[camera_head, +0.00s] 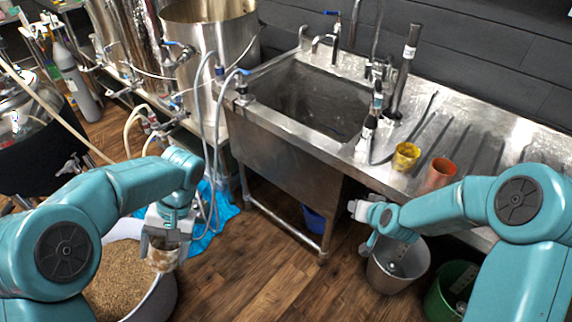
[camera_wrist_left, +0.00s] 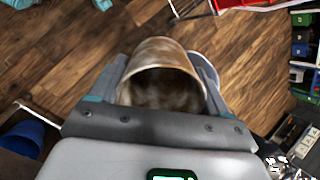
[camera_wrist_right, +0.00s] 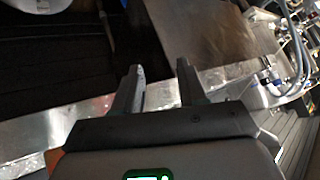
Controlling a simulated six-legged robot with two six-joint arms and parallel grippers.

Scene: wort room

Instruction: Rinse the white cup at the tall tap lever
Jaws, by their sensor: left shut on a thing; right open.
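My left gripper (camera_head: 166,238) is shut on the white cup (camera_head: 162,259), which is smeared with brown. In the left wrist view, the cup (camera_wrist_left: 165,66) sits between the fingers with its stained mouth towards the camera. It is held left of the sink, above the edge of a grain-filled tub. A tall tap (camera_head: 352,24) stands at the sink's back edge, beside a shorter tap with a blue lever (camera_head: 331,13). I cannot tell which lever the task means. My right gripper (camera_wrist_right: 158,80) is open and empty, in front of the counter.
The steel sink basin (camera_head: 300,98) looks empty. A yellow cup (camera_head: 405,157) and an orange cup (camera_head: 440,173) stand on the counter at its right. Hoses (camera_head: 204,120) hang at the sink's left. A grey bucket (camera_head: 398,268) and green bucket (camera_head: 445,291) stand below.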

